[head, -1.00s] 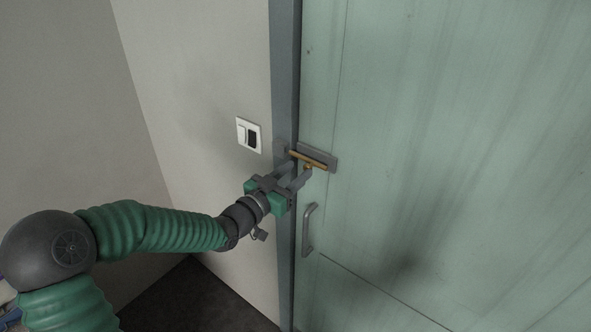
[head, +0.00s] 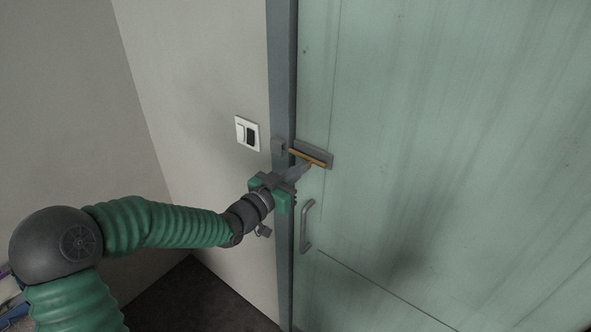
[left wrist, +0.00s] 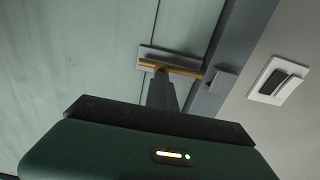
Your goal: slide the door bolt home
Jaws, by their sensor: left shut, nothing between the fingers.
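The brass door bolt (head: 309,158) lies across a grey backing plate (head: 325,153) at the left edge of the green door. Its left end points at a small grey keeper (head: 279,146) on the door frame and appears to stop just short of it. My left gripper (head: 303,168) is shut and empty, its fingertips at the bolt, hiding its knob in the head view. In the left wrist view the closed fingers (left wrist: 161,80) reach up to the brass bolt (left wrist: 182,70); I cannot tell whether they touch it. The keeper (left wrist: 222,81) is to its right there. My right gripper is not in view.
A grey pull handle (head: 307,227) is on the door below the bolt. A light switch (head: 247,134) is on the wall left of the grey door frame (head: 282,60). The door to the right is bare.

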